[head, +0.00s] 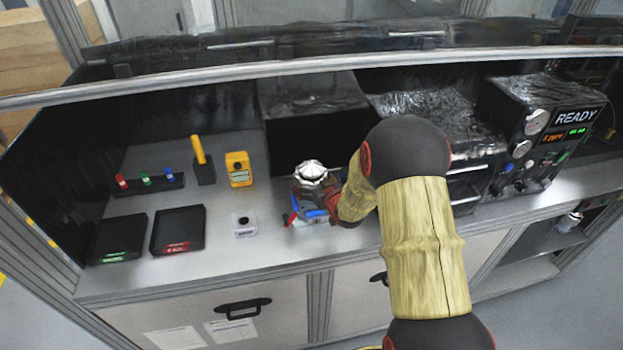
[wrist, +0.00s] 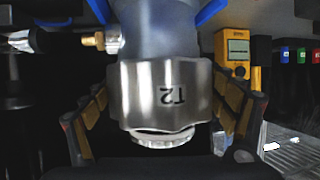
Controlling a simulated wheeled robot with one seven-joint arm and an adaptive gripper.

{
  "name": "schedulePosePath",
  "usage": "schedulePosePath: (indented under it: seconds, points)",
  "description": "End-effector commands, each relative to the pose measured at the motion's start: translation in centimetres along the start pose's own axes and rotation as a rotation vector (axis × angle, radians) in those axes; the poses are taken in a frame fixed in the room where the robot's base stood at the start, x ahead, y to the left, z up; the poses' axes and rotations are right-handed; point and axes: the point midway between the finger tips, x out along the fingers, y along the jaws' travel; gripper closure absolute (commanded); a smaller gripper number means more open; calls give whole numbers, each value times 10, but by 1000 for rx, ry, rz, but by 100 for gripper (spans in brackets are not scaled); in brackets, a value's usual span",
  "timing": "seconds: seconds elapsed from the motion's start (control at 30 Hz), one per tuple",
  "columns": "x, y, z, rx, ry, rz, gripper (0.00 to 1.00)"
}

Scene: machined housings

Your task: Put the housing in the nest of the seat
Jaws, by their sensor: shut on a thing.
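The housing is a shiny silver, lobed metal part (head: 313,172). In the head view my gripper (head: 343,208) comes in from the right. What looks like the seat, with blue parts (head: 316,213), shows below the housing. In the wrist view a grey-blue round body (wrist: 160,38) with blue arms adjoins the housing. The nest is hidden, and I cannot tell whether the housing sits in it.
A brass fitting (wrist: 93,40) is close beside the housing. A small white block (head: 244,224), a yellow meter (head: 239,168) and two dark trays (head: 178,230) stand left on the bench. Black machines (head: 540,125) stand right.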

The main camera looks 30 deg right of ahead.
Motion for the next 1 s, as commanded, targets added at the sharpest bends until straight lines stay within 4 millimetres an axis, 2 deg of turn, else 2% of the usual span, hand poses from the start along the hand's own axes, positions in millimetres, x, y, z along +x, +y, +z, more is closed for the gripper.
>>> schedulePosePath:
  seconds: [0.03, 0.17, 0.2, 0.43, 0.87, 1.0]
  points:
    - [0, 1, -6, -2, 10, 1, 75]
    - [2, 1, -3, -2, 10, 1, 75]
    - [1, 0, 2, 0, 1, 0, 13]
    - [1, 0, 1, 0, 1, 0, 0]
    - [0, 0, -2, 0, 2, 0, 0]
    - [-14, 1, -2, 0, 3, 1, 0]
